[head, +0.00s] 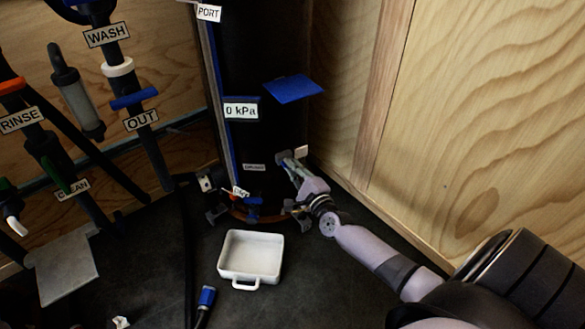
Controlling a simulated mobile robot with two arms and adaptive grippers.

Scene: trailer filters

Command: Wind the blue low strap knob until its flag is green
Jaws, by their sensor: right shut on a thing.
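My right gripper (289,164) reaches in from the lower right to the lower right side of the tall black tank (250,50). It is shut on a small part there. The fingers hide this part, which looks to be the low strap knob; its blue colour does not show. A small pale tab (301,151) stands beside the fingertips, and I see no green on it. I cannot tell whether it is the flag. My left gripper is not in view.
A blue plate (293,88) juts from the tank above my gripper. A white tray (251,256) and a blue-ended hose (206,297) lie on the dark floor. Labelled pipes (128,100) stand at left. The wooden wall (480,120) is close on the right.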

